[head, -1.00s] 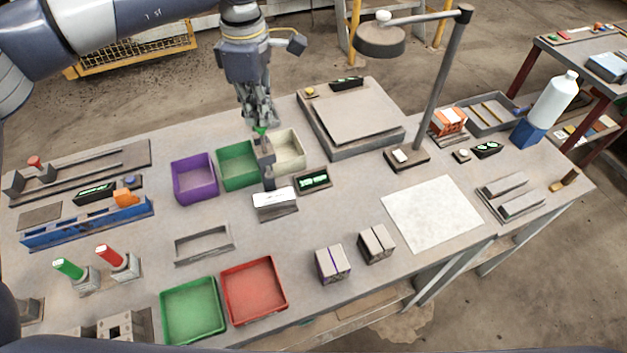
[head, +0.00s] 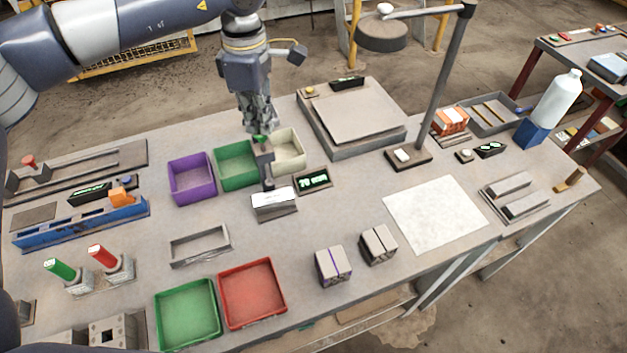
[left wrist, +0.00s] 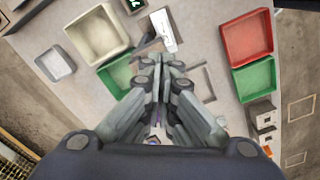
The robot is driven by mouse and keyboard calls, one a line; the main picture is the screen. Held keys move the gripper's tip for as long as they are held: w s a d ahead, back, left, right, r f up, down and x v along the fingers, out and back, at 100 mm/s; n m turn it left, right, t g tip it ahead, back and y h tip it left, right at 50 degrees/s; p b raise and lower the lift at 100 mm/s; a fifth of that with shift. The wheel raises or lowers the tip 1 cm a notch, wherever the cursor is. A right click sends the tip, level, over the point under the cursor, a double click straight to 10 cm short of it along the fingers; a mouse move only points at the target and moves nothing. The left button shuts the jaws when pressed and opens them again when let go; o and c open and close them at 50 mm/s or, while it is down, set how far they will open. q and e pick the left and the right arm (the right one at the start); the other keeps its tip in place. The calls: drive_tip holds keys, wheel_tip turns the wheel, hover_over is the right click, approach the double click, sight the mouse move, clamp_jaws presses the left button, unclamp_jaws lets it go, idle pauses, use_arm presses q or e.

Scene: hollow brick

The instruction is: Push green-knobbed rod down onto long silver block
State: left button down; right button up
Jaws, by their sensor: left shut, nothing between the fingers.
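The rod's green knob (head: 260,138) shows just under my left gripper (head: 258,130) in the head view. The gripper is shut and points down, with its tips at or very near the knob; contact is hard to tell. Below the knob, a grey upright holder (head: 264,160) carries the rod, and its dark lower end reaches the long silver block (head: 274,203). Whether it touches the block I cannot tell. The block has a bright top face and also shows in the left wrist view (left wrist: 163,30). There my shut fingers (left wrist: 163,62) hide the knob. My right gripper is not in view.
A small display (head: 314,180) with green characters stands right of the block. Purple (head: 192,180), green (head: 236,167) and cream (head: 287,153) bins crowd behind and to the left. A grey open frame (head: 200,246) lies front left. The bench between block and white sheet (head: 433,215) is mostly clear.

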use_arm(q)
drive_tip(key=shift+f+b, duration=1.45)
drive_tip(key=shift+f, duration=0.55)
drive_tip(key=shift+r+p, duration=1.85)
drive_tip(key=shift+r, duration=1.7)
